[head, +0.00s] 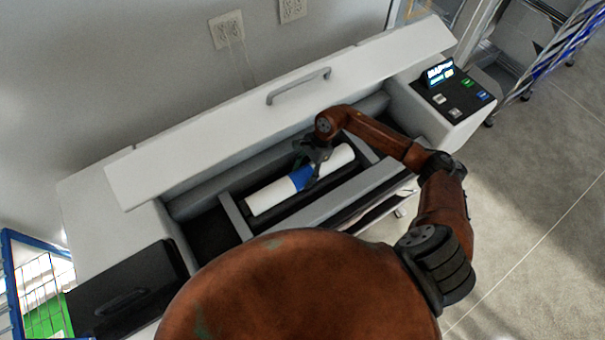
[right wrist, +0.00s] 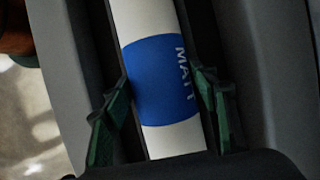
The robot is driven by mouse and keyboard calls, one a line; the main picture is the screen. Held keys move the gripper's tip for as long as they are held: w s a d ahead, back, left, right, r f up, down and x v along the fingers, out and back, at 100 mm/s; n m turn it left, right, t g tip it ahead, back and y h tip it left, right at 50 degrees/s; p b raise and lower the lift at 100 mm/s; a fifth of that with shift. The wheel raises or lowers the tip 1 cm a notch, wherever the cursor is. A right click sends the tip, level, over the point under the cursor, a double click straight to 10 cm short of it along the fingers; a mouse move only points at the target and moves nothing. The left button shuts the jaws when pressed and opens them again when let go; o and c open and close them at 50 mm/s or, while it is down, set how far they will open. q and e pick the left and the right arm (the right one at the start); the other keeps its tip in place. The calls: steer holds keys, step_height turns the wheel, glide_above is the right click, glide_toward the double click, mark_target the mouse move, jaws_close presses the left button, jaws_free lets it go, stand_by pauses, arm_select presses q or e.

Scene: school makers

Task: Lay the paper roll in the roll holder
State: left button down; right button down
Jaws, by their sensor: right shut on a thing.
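The paper roll (head: 269,196) is white with a blue band around its middle. In the right wrist view the blue band (right wrist: 160,85) reads "MATT". The roll lies lengthwise along the dark trough of the roll holder (head: 233,217), between its grey end walls, inside the open printer. I cannot tell whether it rests on the holder's floor. My right gripper (head: 308,172) is over the roll from above, its green fingers (right wrist: 165,115) on either side of the blue band, shut on it. My left gripper is not in view.
The printer's white lid (head: 200,150) with a grey handle stands open behind the trough. A control panel (head: 452,95) with a lit display is at the right end. A black cover (head: 127,290) is at the front left. Blue-framed racks stand at both sides.

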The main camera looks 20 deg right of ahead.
steer(key=shift+f, duration=0.25)
steer(key=c, duration=1.2)
jaws_free()
steer(key=shift+c, duration=0.2)
steer(key=o, duration=0.5)
steer(key=shift+c, duration=0.2)
steer(key=shift+o, duration=0.3)
steer(key=shift+s+f, duration=0.1)
steer(key=shift+f, duration=0.05)
steer(key=v, duration=1.2)
